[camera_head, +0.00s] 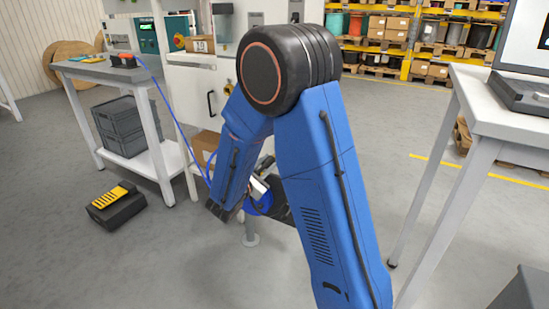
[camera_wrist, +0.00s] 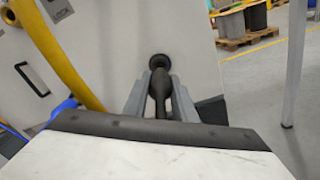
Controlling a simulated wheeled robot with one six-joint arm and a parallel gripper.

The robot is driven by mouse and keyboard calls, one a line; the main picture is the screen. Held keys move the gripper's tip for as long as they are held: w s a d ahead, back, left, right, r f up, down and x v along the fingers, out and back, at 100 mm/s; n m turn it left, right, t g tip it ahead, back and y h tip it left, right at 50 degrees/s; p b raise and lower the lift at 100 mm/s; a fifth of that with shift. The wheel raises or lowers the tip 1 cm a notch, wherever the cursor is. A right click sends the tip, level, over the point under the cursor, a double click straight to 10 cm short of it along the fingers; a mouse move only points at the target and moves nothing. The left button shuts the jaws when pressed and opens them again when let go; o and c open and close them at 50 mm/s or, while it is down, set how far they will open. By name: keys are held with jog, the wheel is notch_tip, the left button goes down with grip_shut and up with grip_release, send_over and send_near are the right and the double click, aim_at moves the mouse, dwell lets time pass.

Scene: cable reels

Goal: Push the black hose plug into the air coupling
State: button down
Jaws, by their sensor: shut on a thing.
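In the wrist view my gripper (camera_wrist: 158,84) is shut on the black hose plug (camera_wrist: 160,88), with one grey finger on each side of it. The plug points away from me toward a white panel. A dark round fitting, seemingly the air coupling (camera_wrist: 160,61), shows on the panel just past the fingertips, in line with the plug. The plug's front end meets it in the picture; I cannot tell whether they touch or how deep the plug sits. In the head view my blue arm hides the plug, the coupling and the fingertips.
A yellow hose (camera_wrist: 60,55) curves down left of my gripper in the wrist view. A white cabinet (camera_head: 190,90) stands behind my arm. A workbench (camera_head: 100,72) is at the left, a table (camera_head: 490,115) at the right. A black-and-yellow box (camera_head: 117,208) lies on the floor.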

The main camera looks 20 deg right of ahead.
aim_at(262, 169)
jog(key=shift+a, duration=0.15)
jog(key=shift+v, duration=2.9)
